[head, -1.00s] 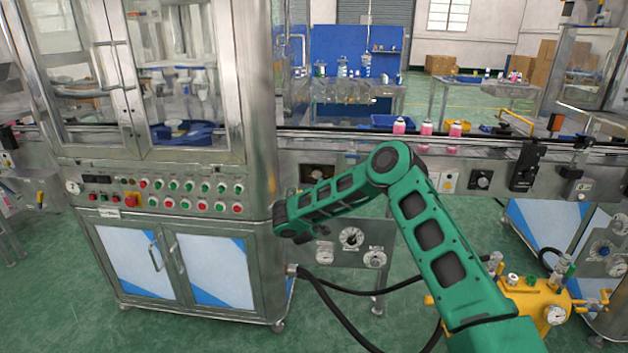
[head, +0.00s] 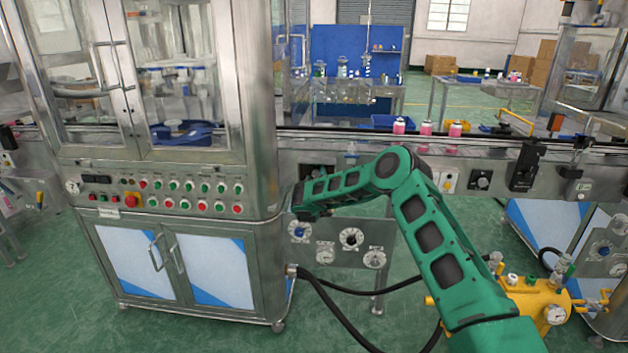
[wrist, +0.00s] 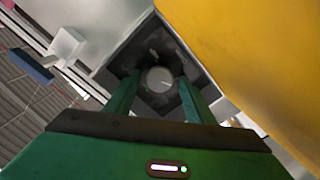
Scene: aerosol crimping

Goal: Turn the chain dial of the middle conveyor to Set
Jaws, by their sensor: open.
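In the wrist view a round grey dial (wrist: 159,79) with a pale pointer mark sits in a dark square recessed housing (wrist: 150,50). My gripper (wrist: 158,88) is open, its two green fingers on either side of the dial. I cannot tell whether they touch it. In the head view the dark housing (head: 318,171) is on the front of the middle conveyor (head: 445,160), right of the steel cabinet. My forearm reaches to just below it and partly covers it; the fingers are hidden there. The labels around the dial are too small to read.
The steel cabinet (head: 165,180) stands close on the left of my arm. A plate of dials (head: 350,255) hangs below the conveyor. Several pink bottles (head: 425,133) stand on the belt. A yellow machine (head: 530,300) is at lower right. A yellow surface (wrist: 250,50) fills the wrist view's right.

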